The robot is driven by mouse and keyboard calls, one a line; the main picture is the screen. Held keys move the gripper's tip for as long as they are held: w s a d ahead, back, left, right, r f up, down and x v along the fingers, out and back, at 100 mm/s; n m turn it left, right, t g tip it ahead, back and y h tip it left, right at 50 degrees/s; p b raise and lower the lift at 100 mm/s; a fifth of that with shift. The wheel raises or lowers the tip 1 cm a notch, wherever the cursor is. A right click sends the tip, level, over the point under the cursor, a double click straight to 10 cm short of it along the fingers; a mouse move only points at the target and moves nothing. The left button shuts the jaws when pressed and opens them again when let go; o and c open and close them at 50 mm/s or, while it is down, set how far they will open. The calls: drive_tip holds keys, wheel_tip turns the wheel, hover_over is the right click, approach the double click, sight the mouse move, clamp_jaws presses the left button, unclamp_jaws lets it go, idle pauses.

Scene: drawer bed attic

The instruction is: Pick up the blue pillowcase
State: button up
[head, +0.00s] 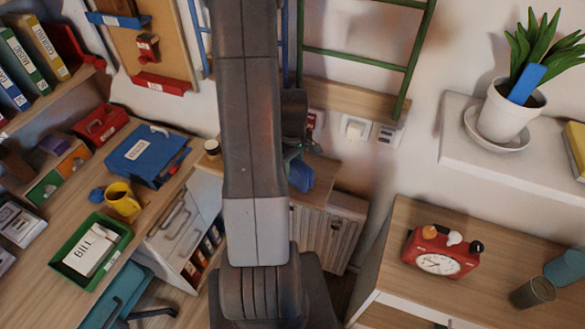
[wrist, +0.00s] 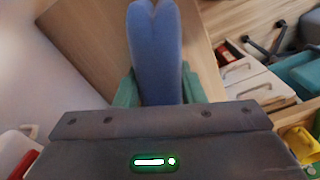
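The blue pillowcase (wrist: 155,50) is a folded, soft-looking blue bundle with a crease down its middle. In the wrist view it sits between the two green fingers of my gripper (wrist: 157,88) and fills the gap, so the gripper looks shut on it. In the head view a small part of the pillowcase (head: 301,177) shows just right of my arm, below my gripper (head: 294,153). My arm hides the rest. I cannot tell whether its lower end touches the wooden surface behind it.
A wooden-topped cabinet (head: 322,172) stands under and behind the gripper. A red clock (head: 440,252) stands on the right cabinet. A green ladder (head: 362,60) leans behind.

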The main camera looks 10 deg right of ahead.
drive_tip(key=shift+c, duration=0.8)
